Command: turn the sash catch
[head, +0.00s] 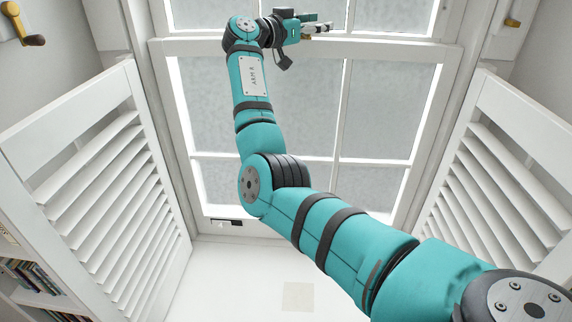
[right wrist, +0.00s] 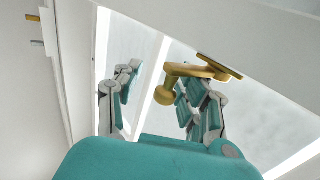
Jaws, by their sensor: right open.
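The brass sash catch (right wrist: 200,71) shows in the right wrist view, mounted by its plate on the white window frame. Its arm points left and ends in a round knob that hangs down. My right gripper (right wrist: 158,88) is open, with a finger on each side of the knob in the picture; I cannot tell whether either touches it. In the head view my right gripper (head: 318,27) is raised at the window's middle rail, near the top of the picture. The catch is not clear there, as the gripper covers that area. My left gripper is not in view.
The white window (head: 250,120) has frosted panes. White louvred shutters stand open at the left (head: 95,190) and right (head: 500,170). Brass fittings are on the side walls at the upper left (head: 22,22) and upper right (head: 512,22). Books (head: 28,280) fill shelves at the lower left.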

